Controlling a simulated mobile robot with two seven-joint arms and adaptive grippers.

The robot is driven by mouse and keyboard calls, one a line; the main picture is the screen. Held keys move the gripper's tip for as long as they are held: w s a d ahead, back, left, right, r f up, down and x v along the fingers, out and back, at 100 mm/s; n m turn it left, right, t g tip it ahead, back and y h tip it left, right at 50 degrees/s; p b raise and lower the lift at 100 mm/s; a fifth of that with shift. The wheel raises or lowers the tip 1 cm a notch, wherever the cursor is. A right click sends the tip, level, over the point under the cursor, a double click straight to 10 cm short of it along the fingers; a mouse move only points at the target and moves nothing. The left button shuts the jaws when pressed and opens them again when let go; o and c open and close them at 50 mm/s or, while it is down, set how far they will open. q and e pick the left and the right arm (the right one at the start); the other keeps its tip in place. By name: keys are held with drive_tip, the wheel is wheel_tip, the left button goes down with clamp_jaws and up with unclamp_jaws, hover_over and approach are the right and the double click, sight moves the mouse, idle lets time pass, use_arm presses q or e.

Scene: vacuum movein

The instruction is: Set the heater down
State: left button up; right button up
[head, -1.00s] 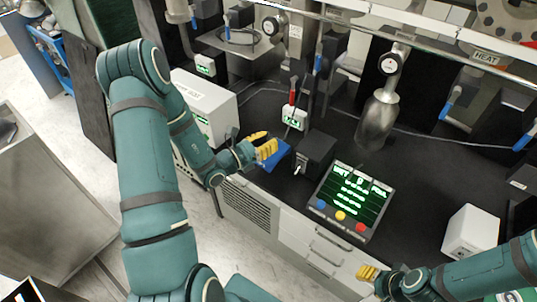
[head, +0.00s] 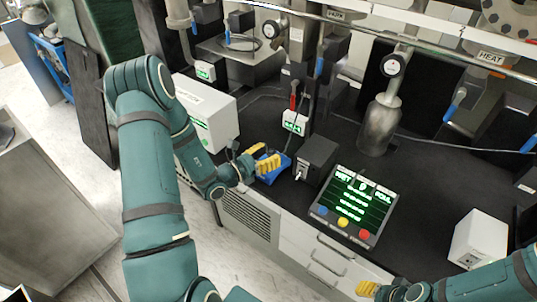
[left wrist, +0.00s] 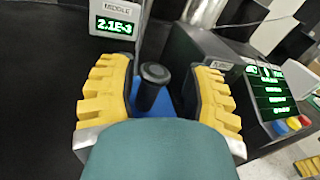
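A blue-based thing with a black round-topped post (left wrist: 152,85), which I take to be the heater, is at the counter's front edge. Its blue part also shows in the head view (head: 275,173), beside a black box. My left gripper (head: 262,160) is around the post. Its yellow fingers stand apart in the left wrist view (left wrist: 158,100), with gaps on both sides of the post. Most of the blue base is hidden behind the wrist and fingers. My right gripper (head: 368,290) is low at the front of the cabinet; whether it is open is unclear.
The black box (head: 317,158) and a lit control panel (head: 357,205) stand close to the right. A white box (head: 203,112) is behind my left forearm. A metal flask (head: 379,128) and another white box (head: 477,238) stand farther right. Counter between them is clear.

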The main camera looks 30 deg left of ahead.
use_arm(q)
drive_tip(key=shift+r, duration=0.1)
drive_tip(key=v, duration=1.2)
drive_tip(key=s+d+f+m+g+h, duration=0.2)
drive_tip(key=d+m+g+h, duration=0.15)
drive_tip(key=d, duration=0.35)
drive_tip(key=s+d+f+m+g+h, duration=0.1)
drive_tip(key=d+f+m+g+h, duration=0.3)
drive_tip(key=d, duration=0.3)
drive_tip(key=s+d+f+m+g+y, duration=0.55)
drive_tip(key=s+d+m+g, duration=0.25)
drive_tip(key=s+m+g, duration=0.3)
drive_tip(key=w+d+f+m+t+y, duration=0.3)
drive_tip(key=w+m, duration=0.5)
drive_tip(key=m, duration=0.5)
drive_tip(key=shift+d+f+t+y, duration=0.25)
drive_tip(key=shift+d+t+y, duration=0.1)
drive_tip(key=shift+d+y, duration=0.35)
drive_tip(key=shift+w, duration=0.1)
